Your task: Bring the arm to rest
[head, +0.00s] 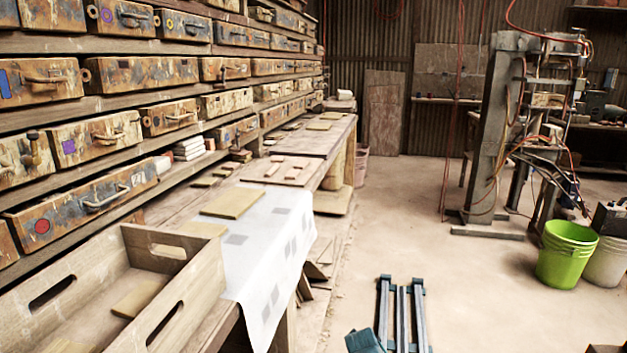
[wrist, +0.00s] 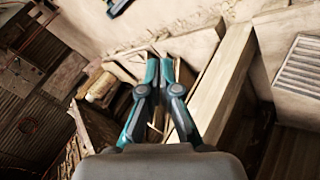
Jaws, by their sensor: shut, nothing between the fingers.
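My gripper (wrist: 160,80) shows in the wrist view, with its teal and grey fingers together and nothing between them. Behind the fingers are wooden boards and a box-like space with scraps, seen at a steep tilt. The gripper's fingers do not show in the head view. A small teal part at the bottom edge of the head view may be part of my arm, but I cannot tell which part.
A wooden crate (head: 190,258) and a white patterned cloth (head: 265,240) lie on the long bench (head: 318,135) at left, below drawers (head: 95,138). A press (head: 495,130) and a green bucket (head: 566,255) stand at right.

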